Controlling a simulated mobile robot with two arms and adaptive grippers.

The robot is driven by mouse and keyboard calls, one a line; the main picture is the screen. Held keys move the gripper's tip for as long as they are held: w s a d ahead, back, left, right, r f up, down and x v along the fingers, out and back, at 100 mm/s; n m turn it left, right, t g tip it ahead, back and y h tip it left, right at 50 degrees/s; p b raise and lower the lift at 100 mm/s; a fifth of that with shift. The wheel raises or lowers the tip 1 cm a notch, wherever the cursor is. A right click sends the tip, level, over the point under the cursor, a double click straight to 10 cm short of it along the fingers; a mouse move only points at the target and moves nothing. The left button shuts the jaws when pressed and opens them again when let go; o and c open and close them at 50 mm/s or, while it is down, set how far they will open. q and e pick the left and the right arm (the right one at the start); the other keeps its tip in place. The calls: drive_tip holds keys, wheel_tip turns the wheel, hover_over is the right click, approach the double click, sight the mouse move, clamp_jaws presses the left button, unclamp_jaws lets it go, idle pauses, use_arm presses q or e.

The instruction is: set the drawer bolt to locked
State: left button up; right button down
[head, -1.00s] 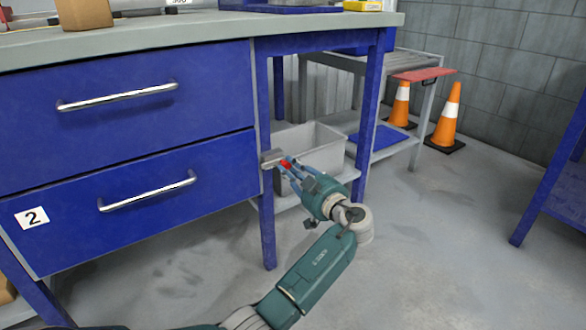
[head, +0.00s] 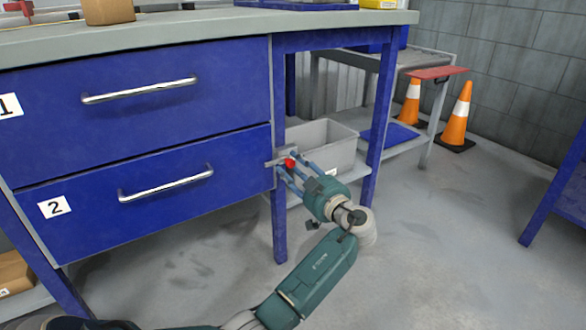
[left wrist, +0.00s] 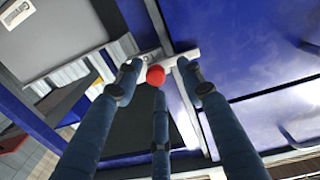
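The drawer bolt is a grey metal bar (head: 274,163) with a round red knob (head: 290,163), at the right edge of the lower drawer (head: 150,190), labelled 2. The bar reaches from the table leg to the drawer's edge. In the left wrist view the red knob (left wrist: 155,76) stands in front of the bar (left wrist: 184,60). My left gripper (head: 294,167) is open, its blue fingers spread around the knob. In the left wrist view these fingers (left wrist: 157,80) stand apart; I cannot tell whether one touches the knob. My right gripper is out of view.
The upper drawer (head: 150,120) is above, with its own bar handle. A grey bin (head: 325,140) stands on the shelf behind my gripper. Orange cones (head: 457,118) stand at the back right.

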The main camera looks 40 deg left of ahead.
use_arm(q)
drive_tip(key=v, duration=1.1)
drive_tip(key=shift+d, duration=0.3)
drive_tip(key=shift+s, duration=0.15)
